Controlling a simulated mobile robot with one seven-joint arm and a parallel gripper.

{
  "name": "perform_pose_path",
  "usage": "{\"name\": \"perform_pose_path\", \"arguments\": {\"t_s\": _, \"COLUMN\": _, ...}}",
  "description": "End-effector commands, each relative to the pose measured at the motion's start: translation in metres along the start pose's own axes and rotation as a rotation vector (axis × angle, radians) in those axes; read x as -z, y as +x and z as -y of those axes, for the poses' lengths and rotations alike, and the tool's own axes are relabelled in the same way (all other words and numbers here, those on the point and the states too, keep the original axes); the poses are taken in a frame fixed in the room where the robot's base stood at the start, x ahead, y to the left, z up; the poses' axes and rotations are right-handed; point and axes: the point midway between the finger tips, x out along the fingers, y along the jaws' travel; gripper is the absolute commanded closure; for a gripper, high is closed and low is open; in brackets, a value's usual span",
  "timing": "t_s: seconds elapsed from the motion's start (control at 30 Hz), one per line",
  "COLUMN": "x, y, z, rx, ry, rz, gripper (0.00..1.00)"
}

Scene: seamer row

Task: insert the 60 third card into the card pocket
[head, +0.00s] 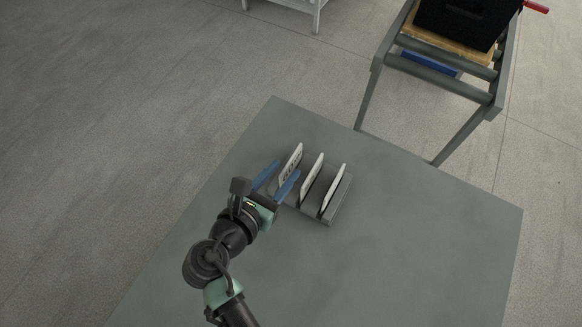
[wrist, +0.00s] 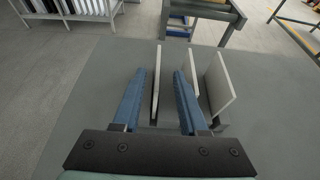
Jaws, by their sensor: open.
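Three thin white cards stand upright, side by side, in a dark grey slotted rack on the table. The leftmost card (head: 291,163) bears dark print, too small to read surely. The middle card (head: 311,176) and right card (head: 334,190) show no readable print. My gripper (head: 279,176) has its blue fingers apart at the rack's left end. In the wrist view, my open gripper (wrist: 159,75) has the leftmost card (wrist: 157,70) edge-on between its fingers, with gaps on both sides. I cannot make out the card pocket.
The grey rack (head: 331,216) sits on a grey table (head: 400,230), bare to the right and front. Beyond its far edge stands a roller conveyor frame (head: 453,92) carrying a black box (head: 458,22). A white rack (wrist: 70,12) stands far left.

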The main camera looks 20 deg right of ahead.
Motion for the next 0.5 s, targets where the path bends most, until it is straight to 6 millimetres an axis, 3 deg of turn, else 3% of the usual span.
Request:
{"name": "perform_pose_path", "arguments": {"t_s": 0.1, "x": 0.000, "y": 0.019, "z": 0.000, "rx": 0.002, "ry": 0.002, "rz": 0.001, "gripper": 0.57}}
{"name": "perform_pose_path", "arguments": {"t_s": 0.33, "x": 0.001, "y": 0.036, "z": -0.001, "rx": 0.000, "ry": 0.003, "rz": -0.001, "gripper": 0.57}}
{"name": "perform_pose_path", "arguments": {"t_s": 0.5, "x": 0.005, "y": 0.062, "z": -0.002, "rx": 0.001, "ry": 0.005, "rz": -0.001, "gripper": 0.57}}
